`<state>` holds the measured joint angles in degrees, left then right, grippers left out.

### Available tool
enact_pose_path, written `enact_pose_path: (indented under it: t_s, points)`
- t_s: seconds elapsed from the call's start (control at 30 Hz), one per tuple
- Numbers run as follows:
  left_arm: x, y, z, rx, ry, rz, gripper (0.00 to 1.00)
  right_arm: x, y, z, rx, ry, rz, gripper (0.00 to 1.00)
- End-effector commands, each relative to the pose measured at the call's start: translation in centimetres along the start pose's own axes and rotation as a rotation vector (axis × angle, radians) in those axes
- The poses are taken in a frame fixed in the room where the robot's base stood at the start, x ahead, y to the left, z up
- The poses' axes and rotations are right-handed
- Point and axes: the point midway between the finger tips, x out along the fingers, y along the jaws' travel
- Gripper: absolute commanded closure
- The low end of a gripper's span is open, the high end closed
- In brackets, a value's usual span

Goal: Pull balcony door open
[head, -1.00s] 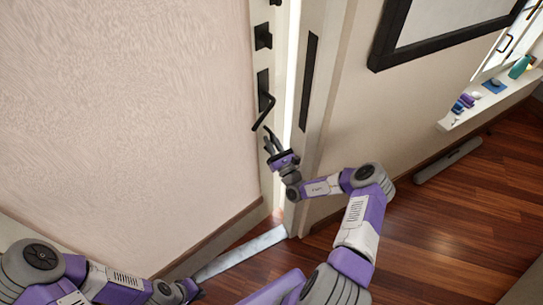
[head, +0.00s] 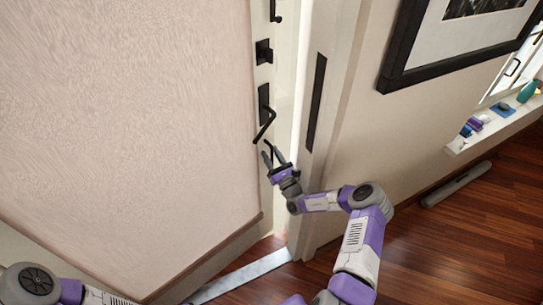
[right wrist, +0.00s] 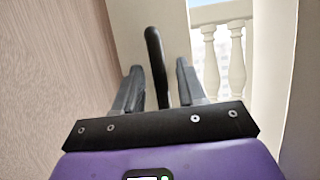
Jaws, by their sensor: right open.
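The balcony door's pale edge strip (head: 284,72) stands slightly ajar, with a bright gap along its right side. Its black lever handle (head: 266,125) slants down to the left from a dark plate. My right gripper (head: 269,150) is open just below the lever's lower end. In the right wrist view the black lever (right wrist: 156,65) appears between the two spread fingers of my right gripper (right wrist: 158,75), with space on both sides. I cannot tell how deep it sits. My left arm shows at the lower left of the head view; its gripper is out of frame.
The door frame with a black strip (head: 316,100) stands right of the gap. A pale threshold (head: 240,276) lies on the wooden floor. A framed picture (head: 395,55) hangs on the right wall. A balustrade (right wrist: 222,60) shows through the gap. Floor at the right is mostly clear.

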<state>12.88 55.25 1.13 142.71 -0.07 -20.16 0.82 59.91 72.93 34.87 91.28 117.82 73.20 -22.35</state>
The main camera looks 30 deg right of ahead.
Motion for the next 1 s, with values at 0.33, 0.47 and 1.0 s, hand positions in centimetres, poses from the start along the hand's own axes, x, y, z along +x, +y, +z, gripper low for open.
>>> enact_pose_path:
  t_s: [0.33,0.47,1.0]
  points:
    - [-1.4,0.5,0.1,0.000,0.000,0.000,1.00,-4.8,0.0,0.1,0.001,0.003,-0.002,0.60]
    - [-1.8,0.7,0.1,0.000,0.000,0.000,1.00,-6.6,0.0,0.0,0.002,0.003,-0.001,0.60]
    - [-1.8,0.7,0.1,0.000,0.000,0.000,1.00,-7.4,1.4,-0.1,0.010,0.012,0.045,0.83]
